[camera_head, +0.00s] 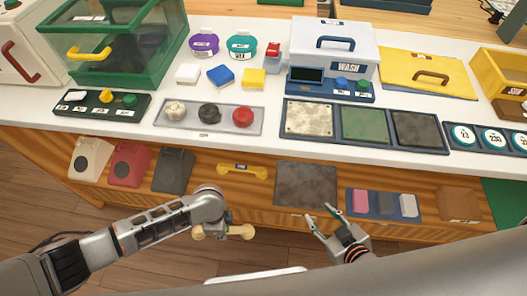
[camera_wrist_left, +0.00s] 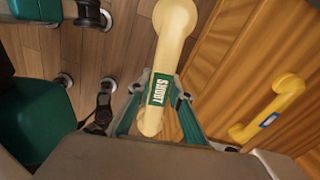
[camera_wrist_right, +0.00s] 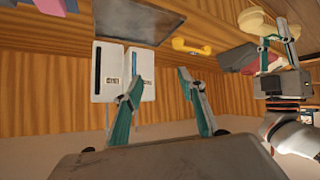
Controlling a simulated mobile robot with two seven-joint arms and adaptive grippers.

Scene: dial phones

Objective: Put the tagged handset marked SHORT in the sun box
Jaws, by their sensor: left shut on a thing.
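The cream handset (camera_head: 240,232) carries a green tag reading SHORT, which shows in the left wrist view (camera_wrist_left: 158,90). My left gripper (camera_head: 224,228) is shut around the tagged part and holds it in the air in front of the counter. The right wrist view also shows this handset (camera_wrist_right: 252,22) in the left gripper. My right gripper (camera_head: 318,212) is open and empty, to the right of the left one. I cannot make out a sun mark on any box.
A yellow handset (camera_head: 242,169) lies at the lower wooden ledge, beside cream, red and dark phones (camera_head: 128,165) and a dark mat (camera_head: 306,185). Two white boxes (camera_wrist_right: 108,70) show in the right wrist view. The counter holds a green glass case (camera_head: 115,45) and a WASH box (camera_head: 335,45).

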